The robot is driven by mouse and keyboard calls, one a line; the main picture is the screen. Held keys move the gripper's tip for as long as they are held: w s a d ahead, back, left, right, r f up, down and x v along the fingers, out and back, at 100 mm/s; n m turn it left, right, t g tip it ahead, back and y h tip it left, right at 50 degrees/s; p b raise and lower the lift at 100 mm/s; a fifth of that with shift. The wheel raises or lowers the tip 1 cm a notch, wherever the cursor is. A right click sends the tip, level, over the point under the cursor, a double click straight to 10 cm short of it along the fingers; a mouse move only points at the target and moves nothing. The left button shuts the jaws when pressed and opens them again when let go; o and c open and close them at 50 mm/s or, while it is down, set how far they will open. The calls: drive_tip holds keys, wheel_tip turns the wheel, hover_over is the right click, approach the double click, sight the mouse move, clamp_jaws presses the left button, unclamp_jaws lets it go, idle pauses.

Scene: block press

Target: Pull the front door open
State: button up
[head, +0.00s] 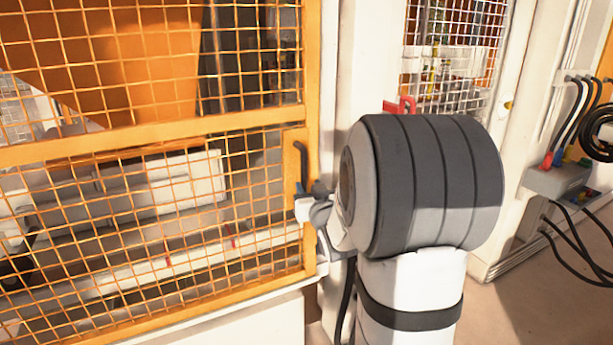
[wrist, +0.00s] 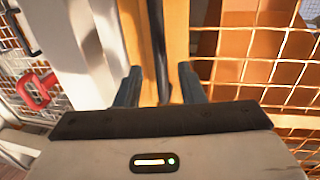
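The front door (head: 150,133) is an orange-framed wire-mesh panel on the left of the head view. Its right edge lies along a white post, and it looks closed. A dark vertical bar handle (head: 302,160) sits on its right frame member. In the wrist view the handle (wrist: 158,45) stands between my gripper's two blue-grey fingers, with a visible gap on either side. My gripper (wrist: 161,74) is open and empty. In the head view my gripper (head: 306,193) is at the handle's lower part, partly hidden by my arm.
A white-mesh panel (head: 462,50) with a red handle (head: 405,105) is right of the white post (head: 362,60). A grey box (head: 556,180) with dark cables is at the far right. Bare floor (head: 510,300) shows at the lower right.

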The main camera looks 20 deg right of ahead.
sight(304, 179)
drive_tip(key=w, duration=0.2)
drive_tip(key=w+p, duration=0.1)
drive_tip(key=w, duration=0.1)
drive_tip(key=w+d, duration=0.1)
drive_tip(key=w, duration=0.1)
clamp_jaws()
idle(0.3)
